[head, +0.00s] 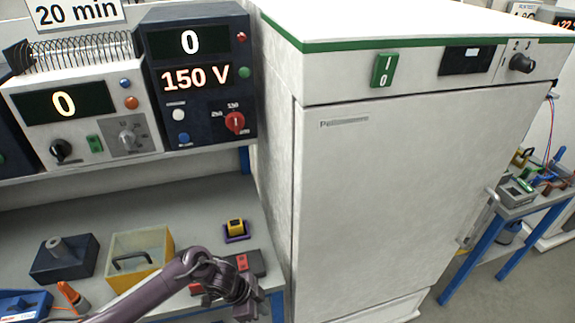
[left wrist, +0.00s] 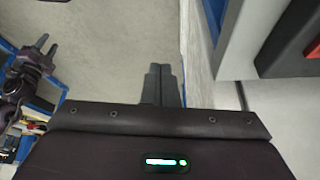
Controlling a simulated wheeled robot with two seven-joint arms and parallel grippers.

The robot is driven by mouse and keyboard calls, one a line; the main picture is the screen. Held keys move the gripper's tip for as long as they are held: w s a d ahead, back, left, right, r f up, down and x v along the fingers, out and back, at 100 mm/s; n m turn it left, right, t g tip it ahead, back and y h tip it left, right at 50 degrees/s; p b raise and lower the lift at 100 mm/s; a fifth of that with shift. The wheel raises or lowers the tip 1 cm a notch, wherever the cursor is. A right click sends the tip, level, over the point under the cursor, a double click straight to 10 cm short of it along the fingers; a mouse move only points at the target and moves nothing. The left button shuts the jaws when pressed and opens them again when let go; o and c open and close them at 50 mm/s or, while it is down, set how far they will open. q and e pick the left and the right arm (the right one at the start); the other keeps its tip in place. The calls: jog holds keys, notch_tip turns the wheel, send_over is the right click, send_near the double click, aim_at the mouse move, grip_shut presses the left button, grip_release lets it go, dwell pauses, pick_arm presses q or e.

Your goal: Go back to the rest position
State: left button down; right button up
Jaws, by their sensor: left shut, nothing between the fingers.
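My left arm (head: 160,284) comes in from the lower left in the head view. My left gripper (head: 246,296) is over the front right edge of the bench, close to the white cabinet. In the left wrist view the fingers of my left gripper (left wrist: 161,84) are together with nothing between them, above the grey floor. My right gripper (left wrist: 46,45) shows at the left of the left wrist view, its two fingertips apart and empty. It is not seen in the head view.
The large white cabinet (head: 385,190) stands right of the bench (head: 200,215). On the bench are a yellow-based clear box (head: 140,255), a dark block (head: 64,258), a small yellow item (head: 235,227) and a red-buttoned box (head: 247,262). Instruments (head: 197,80) sit on the shelf above.

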pick_arm(q)
jog(key=s+a+f+n+t+b, duration=0.15)
jog(key=s+f+n, duration=0.3)
jog(key=f, duration=0.75)
jog(key=s+a+f+n+t+b, duration=0.1)
jog(key=s+a+f+n+b, duration=0.3)
jog(key=f, duration=0.8)
jog(key=s+a+f+n+y, duration=0.1)
jog(key=s+a+f+n, duration=0.1)
jog(key=s, duration=0.7)
jog(key=s+a+f+n+g+y+b, duration=0.1)
jog(key=s+a+f, duration=0.4)
jog(key=s, duration=0.5)
jog(key=s+a+f+n+g+y+b, duration=0.1)
jog(key=s+a+f+n+y, duration=0.2)
jog(key=s+f, duration=0.4)
jog(key=s, duration=0.3)
jog(key=shift+a, duration=0.3)
